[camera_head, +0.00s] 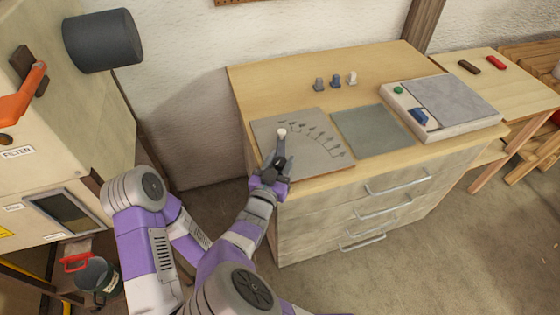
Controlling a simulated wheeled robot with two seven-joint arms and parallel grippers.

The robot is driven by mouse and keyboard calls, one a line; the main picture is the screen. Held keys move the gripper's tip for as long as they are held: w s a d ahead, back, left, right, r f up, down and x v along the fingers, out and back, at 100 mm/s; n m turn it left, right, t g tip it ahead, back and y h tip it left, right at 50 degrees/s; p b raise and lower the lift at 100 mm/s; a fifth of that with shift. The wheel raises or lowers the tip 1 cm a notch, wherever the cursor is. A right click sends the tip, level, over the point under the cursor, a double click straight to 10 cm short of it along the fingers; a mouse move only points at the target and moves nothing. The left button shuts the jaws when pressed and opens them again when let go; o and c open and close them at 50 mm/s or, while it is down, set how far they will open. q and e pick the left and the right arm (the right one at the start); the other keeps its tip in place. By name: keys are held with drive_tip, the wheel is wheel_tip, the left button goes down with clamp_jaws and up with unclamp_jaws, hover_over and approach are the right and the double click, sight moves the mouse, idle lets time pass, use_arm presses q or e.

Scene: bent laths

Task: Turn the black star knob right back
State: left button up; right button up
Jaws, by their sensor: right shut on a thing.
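I cannot make out a black star knob for certain in this view. My right gripper (281,148) is over the left part of the grey pin board (268,133) at the bench's front left. It is shut on a small piece with a white top (282,131), which shows at the fingertips. Whether the piece touches the board cannot be told, and the fingers hide its lower part. My left gripper is not in view.
Several pins stand in an arc on the board. A plain grey-green mat (372,128) and a device with a green button (398,90) are to the right. A cabinet with an orange lever (22,92) is far left.

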drive_tip(key=shift+f+y, duration=0.1)
drive_tip(key=shift+y, duration=0.2)
drive_tip(key=shift+d+n+t+y+b, duration=0.15)
drive_tip(key=shift+n+t+y+b, duration=0.35)
drive_tip(key=shift+n+y+b, duration=0.7)
drive_tip(key=n+y, duration=0.1)
drive_tip(key=y, duration=0.2)
drive_tip(key=n+y, duration=0.2)
drive_tip(key=y, duration=0.1)
drive_tip(key=n+g+y, duration=0.1)
drive_tip(key=n+y, duration=0.1)
drive_tip(key=y, duration=0.1)
drive_tip(key=n+g+y, duration=0.1)
drive_tip(key=n+y, duration=0.1)
drive_tip(key=y, duration=0.1)
drive_tip(key=shift+w+d+n+g+b, duration=0.1)
drive_tip(key=shift+d+n+g+b, duration=0.05)
drive_tip(key=shift+n+g+b, duration=0.15)
drive_tip(key=n+g+y, duration=0.3)
drive_tip(key=y, duration=0.1)
drive_tip(key=shift+a+n+g+y, duration=0.2)
drive_tip(key=shift+n+g+y, duration=0.7)
drive_tip(key=shift+n+g, duration=0.3)
drive_tip(key=o, duration=0.9)
drive_tip(key=shift+a, duration=0.1)
